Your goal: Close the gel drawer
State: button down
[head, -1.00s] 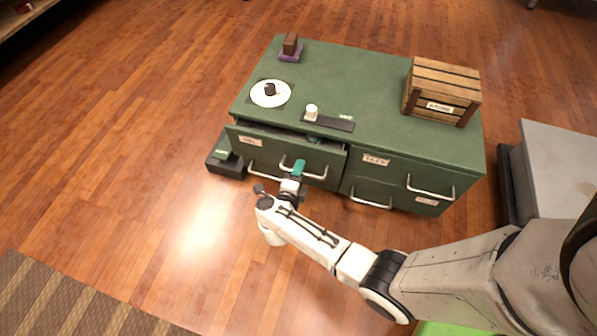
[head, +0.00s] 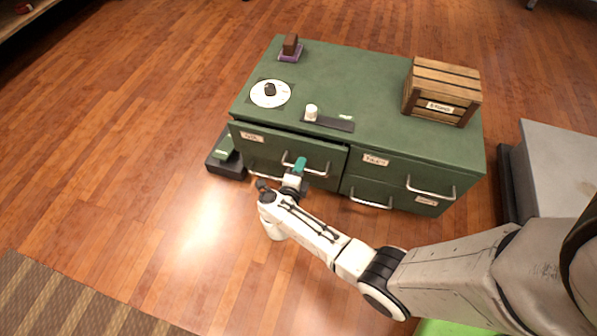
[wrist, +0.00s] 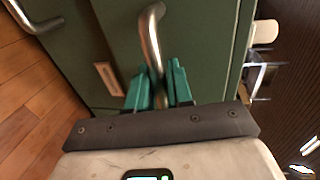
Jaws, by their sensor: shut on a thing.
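The gel drawer (head: 275,142) is the upper left drawer of the green cabinet in the head view. Its front stands slightly out from the cabinet, with a narrow dark gap along its top edge. My gripper (head: 299,166), with teal fingers, is at the drawer's metal handle (head: 320,173). In the wrist view my gripper (wrist: 160,88) has its fingers on both sides of the handle (wrist: 151,36), shut on it. The drawer's inside is almost fully hidden.
On the cabinet top (head: 350,80) are a wooden crate (head: 440,92), a white disc (head: 282,100), a white knob (head: 311,112) on a dark strip and a brown block (head: 290,44). A dark box (head: 226,160) stands on the floor at left. Floor is clear further left.

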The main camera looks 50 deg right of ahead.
jog(key=shift+r+x, duration=0.25)
jog(key=shift+x, duration=1)
jog(key=shift+w+d, duration=0.1)
jog(key=c, duration=1.2)
grip_release()
jog(key=shift+d, duration=0.15)
jog(key=p+v, duration=0.3)
jog(key=v, duration=0.7)
jog(key=shift+a, duration=0.4)
